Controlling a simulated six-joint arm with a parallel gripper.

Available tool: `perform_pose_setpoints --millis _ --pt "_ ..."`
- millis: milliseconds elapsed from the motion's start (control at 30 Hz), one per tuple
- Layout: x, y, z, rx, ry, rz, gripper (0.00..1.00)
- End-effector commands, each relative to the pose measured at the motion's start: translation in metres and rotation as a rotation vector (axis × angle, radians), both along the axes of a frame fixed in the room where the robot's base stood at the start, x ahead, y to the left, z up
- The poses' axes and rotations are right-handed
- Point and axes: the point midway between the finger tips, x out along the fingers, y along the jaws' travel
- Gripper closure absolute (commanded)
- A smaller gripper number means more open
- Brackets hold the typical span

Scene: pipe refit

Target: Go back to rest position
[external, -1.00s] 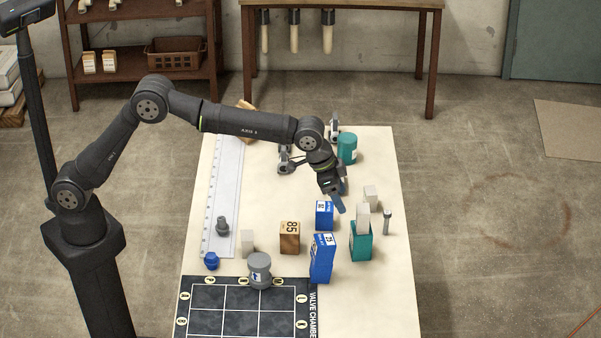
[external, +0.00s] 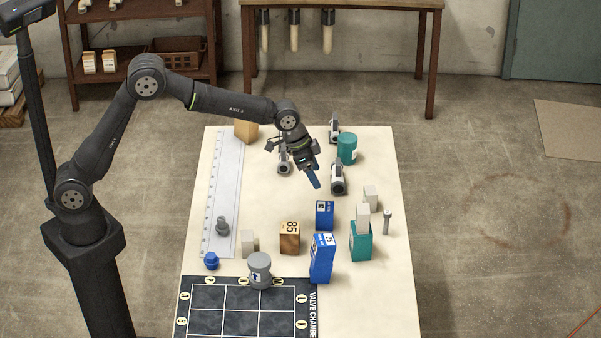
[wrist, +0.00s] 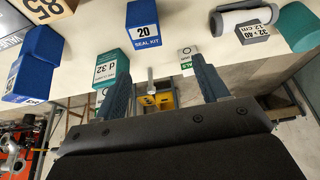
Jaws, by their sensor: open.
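My gripper (external: 315,180) is in the air above the upper middle of the pale table (external: 270,190). In the wrist view its two blue fingers (wrist: 163,92) are spread apart with nothing between them. In the external view the gripper tilts down to the right, apart from the objects below it. My dark arm reaches from the left over the far part of the table.
Below the gripper stand a blue seal kit box (external: 325,214), a wooden 85 block (external: 289,238), a tall blue box (external: 321,258) and a teal box (external: 360,241). A grey-and-white cylinder (external: 337,180) and teal cylinder (external: 347,149) are close right. A dark grid mat (external: 240,322) lies in front.

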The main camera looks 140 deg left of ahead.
Motion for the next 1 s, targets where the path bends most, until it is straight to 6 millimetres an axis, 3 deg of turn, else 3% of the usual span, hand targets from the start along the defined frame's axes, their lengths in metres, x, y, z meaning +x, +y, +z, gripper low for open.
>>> perform_pose_setpoints --millis 267,700,1000 --pt "-0.054 0.011 -0.017 0.004 -0.001 0.021 0.33" --pt "-0.094 0.073 -0.062 0.004 0.0 0.02 0.33" --pt "-0.108 0.094 -0.077 0.006 -0.001 0.019 0.33"
